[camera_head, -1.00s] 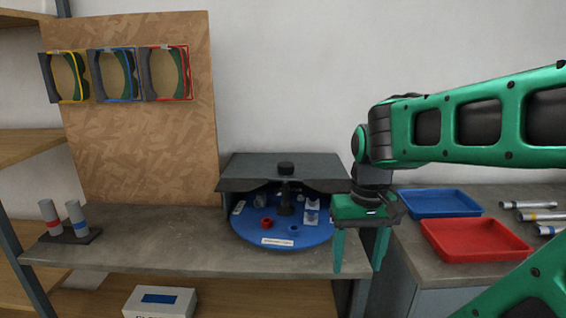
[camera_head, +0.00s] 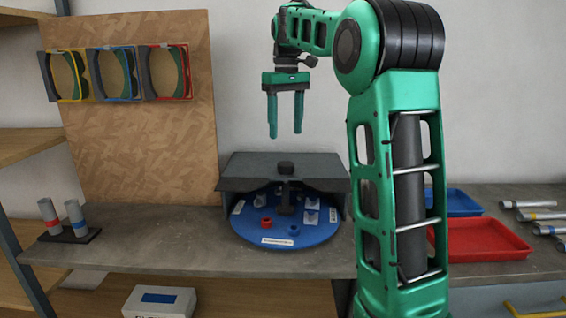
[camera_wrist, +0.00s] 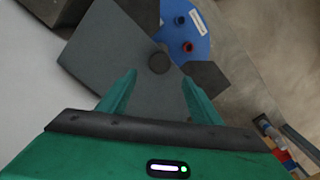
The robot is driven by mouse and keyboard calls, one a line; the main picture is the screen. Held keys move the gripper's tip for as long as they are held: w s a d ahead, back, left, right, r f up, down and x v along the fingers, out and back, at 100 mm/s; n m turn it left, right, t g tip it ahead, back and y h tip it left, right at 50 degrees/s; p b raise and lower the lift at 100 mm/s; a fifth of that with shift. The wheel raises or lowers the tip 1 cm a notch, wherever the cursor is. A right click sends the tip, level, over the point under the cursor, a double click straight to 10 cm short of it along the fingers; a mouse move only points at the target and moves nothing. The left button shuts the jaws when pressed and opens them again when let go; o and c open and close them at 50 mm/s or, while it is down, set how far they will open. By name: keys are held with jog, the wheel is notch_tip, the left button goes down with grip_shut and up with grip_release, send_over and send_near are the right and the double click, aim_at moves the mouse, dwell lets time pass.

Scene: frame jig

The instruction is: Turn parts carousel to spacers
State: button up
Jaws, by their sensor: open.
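The parts carousel is a round blue turntable (camera_head: 250,239) on the bench, partly under a dark grey cover (camera_head: 240,172) with a black knob (camera_head: 286,168) on top. Its open front holds a red ring-like part (camera_head: 266,223), a blue one (camera_head: 294,230) and small grey parts; white labels sit near its rim, their text too small to read. The cover hides its rear. My gripper (camera_head: 285,134) is open and empty, pointing down above the cover. In the wrist view, the knob (camera_wrist: 159,63) shows between and beyond the fingers, and part of the blue turntable (camera_wrist: 188,25) shows past the cover.
Two grey cylinders with red and blue bands stand in a dark holder (camera_head: 72,236) at left. Colored frames (camera_head: 116,75) hang on the board. A blue tray (camera_head: 465,203) and red tray (camera_head: 490,241) sit at right, beside banded tubes (camera_head: 540,216). The bench between holder and carousel is clear.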

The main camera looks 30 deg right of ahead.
aim_at(285, 163)
notch_tip(285, 163, down, 10)
jog(key=shift+f, duration=0.25)
dwell(0.3)
grip_shut()
jog(key=shift+n, duration=0.8)
grip_release()
jog(key=shift+r, duration=0.1)
